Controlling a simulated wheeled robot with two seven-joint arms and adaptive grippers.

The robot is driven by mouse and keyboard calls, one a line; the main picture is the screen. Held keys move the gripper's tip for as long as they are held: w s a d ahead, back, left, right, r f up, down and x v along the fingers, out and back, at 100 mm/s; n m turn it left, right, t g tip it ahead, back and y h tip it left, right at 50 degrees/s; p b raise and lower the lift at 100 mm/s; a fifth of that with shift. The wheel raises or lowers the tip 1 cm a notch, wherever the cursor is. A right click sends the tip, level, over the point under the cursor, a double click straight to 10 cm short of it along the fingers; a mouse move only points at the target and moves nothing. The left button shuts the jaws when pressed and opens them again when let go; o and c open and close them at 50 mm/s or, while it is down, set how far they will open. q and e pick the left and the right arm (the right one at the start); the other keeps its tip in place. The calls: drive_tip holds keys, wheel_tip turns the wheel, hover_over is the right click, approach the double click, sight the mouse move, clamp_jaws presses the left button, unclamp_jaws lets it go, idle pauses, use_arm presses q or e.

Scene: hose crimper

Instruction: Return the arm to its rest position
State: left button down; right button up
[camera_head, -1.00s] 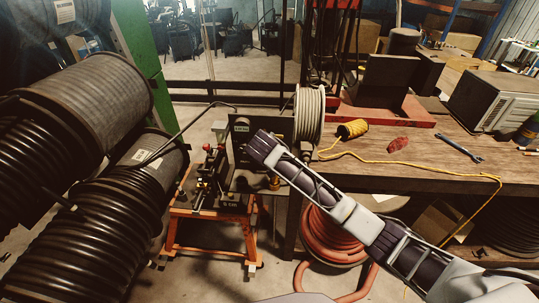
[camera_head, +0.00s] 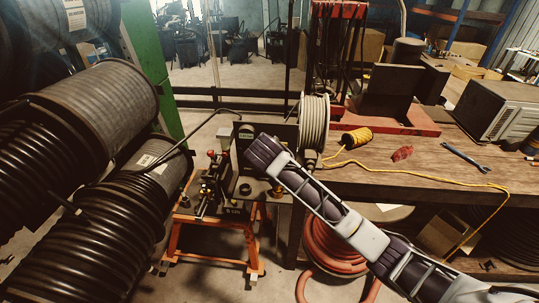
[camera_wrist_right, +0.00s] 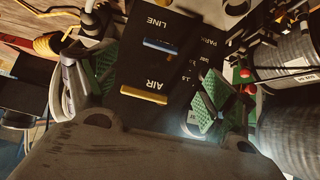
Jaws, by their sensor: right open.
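My right arm (camera_head: 325,205) comes in from the lower right in the head view and reaches up-left, its wrist in front of the crimper stand. My right gripper's two green-padded fingers show in the right wrist view (camera_wrist_right: 152,90), spread apart with nothing between the pads. Beyond them is a black panel (camera_wrist_right: 145,62) marked AIR, LINE and PARK, with one blue and one yellow bar on it. In the head view the fingers are largely hidden by the wrist. My left gripper is not in view.
An orange stand (camera_head: 213,254) carries the machine below my wrist. A wooden bench (camera_head: 400,182) at right holds a grey hose reel (camera_head: 314,122), yellow cord spool (camera_head: 357,136), red object (camera_head: 402,153) and wrench (camera_head: 465,157). Black hose reels (camera_head: 85,225) fill the left. Red hose (camera_head: 330,250) lies under the bench.

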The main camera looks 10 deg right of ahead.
drive_tip(key=s+d+f+n+g+y, duration=0.1)
drive_tip(key=s+f+n+g+y, duration=0.15)
drive_tip(key=s+f, duration=0.9)
drive_tip(key=s+d+f+n+g, duration=0.1)
drive_tip(key=s+d+f, duration=0.15)
drive_tip(key=s, duration=0.45)
drive_tip(key=s+d+f+n+g, duration=0.1)
drive_tip(key=s+d, duration=0.2)
drive_tip(key=s, duration=0.3)
drive_tip(key=s+d+f+n+g, duration=0.1)
drive_tip(key=s+d+f, duration=0.15)
drive_tip(key=s, duration=0.45)
wheel_tip(320, 180, down, 35)
drive_tip(key=s+d+b, duration=0.1)
drive_tip(key=s, duration=0.2)
drive_tip(key=s+d+f+g, duration=0.1)
drive_tip(key=s+d+f, duration=0.1)
drive_tip(key=s+f, duration=0.8)
drive_tip(key=s+d+f+g+b, duration=0.1)
drive_tip(key=s+d+f, duration=0.1)
drive_tip(key=s+f, duration=0.8)
drive_tip(key=shift+s, duration=0.95)
